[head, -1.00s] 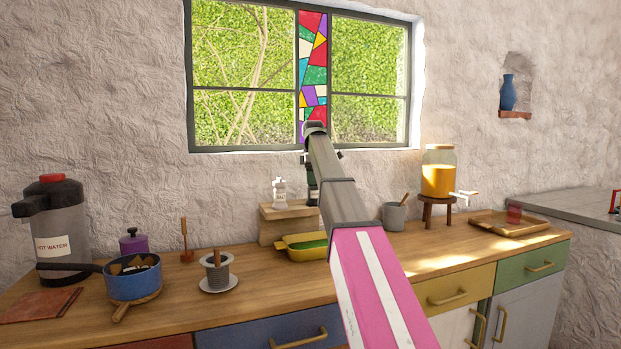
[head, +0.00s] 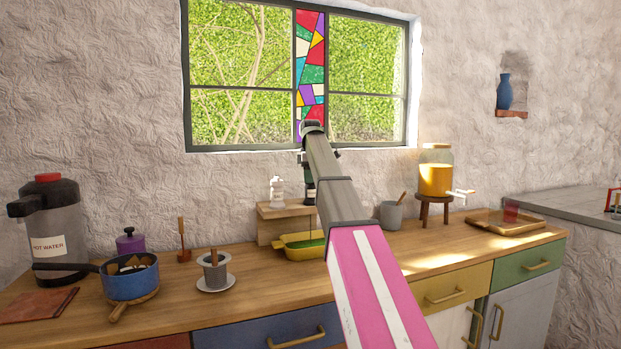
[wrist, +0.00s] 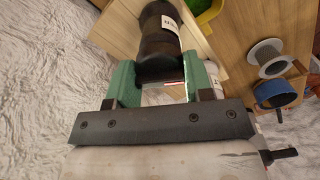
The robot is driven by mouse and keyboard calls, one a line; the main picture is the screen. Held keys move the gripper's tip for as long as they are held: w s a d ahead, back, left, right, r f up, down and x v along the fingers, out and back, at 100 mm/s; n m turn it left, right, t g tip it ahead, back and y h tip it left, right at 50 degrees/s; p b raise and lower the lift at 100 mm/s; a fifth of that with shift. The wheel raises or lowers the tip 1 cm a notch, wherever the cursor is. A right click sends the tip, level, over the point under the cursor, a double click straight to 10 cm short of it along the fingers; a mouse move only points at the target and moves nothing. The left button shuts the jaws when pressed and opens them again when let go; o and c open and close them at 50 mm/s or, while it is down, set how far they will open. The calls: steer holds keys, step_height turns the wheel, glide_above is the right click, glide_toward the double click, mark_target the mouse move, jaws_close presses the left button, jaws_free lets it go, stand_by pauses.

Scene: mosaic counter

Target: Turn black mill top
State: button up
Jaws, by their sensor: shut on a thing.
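The black mill (wrist: 160,35) is a dark cylinder with a pale label. It stands on the small wooden riser (head: 271,229) at the back of the counter, and in the head view (head: 311,196) my arm hides much of it. My gripper (wrist: 165,84) has green fingers, one on each side of the mill's top, and is shut on that top. In the head view the gripper is mostly hidden behind my arm. The exact contact and any turn of the top cannot be made out.
A white-topped clear mill (head: 277,191) stands beside the black one on the riser. A yellow dish (head: 300,248) lies in front. A grey mug (head: 391,214) and a juice dispenser (head: 436,178) stand to the right. A blue pot (head: 131,280) and spool-like holder (head: 215,277) are left.

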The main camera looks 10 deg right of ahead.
steer(key=shift+m, duration=0.4)
steer(key=shift+m, duration=2.2)
steer(key=o, duration=0.9)
steer(key=shift+o, duration=0.2)
steer(key=shift+w, duration=0.1)
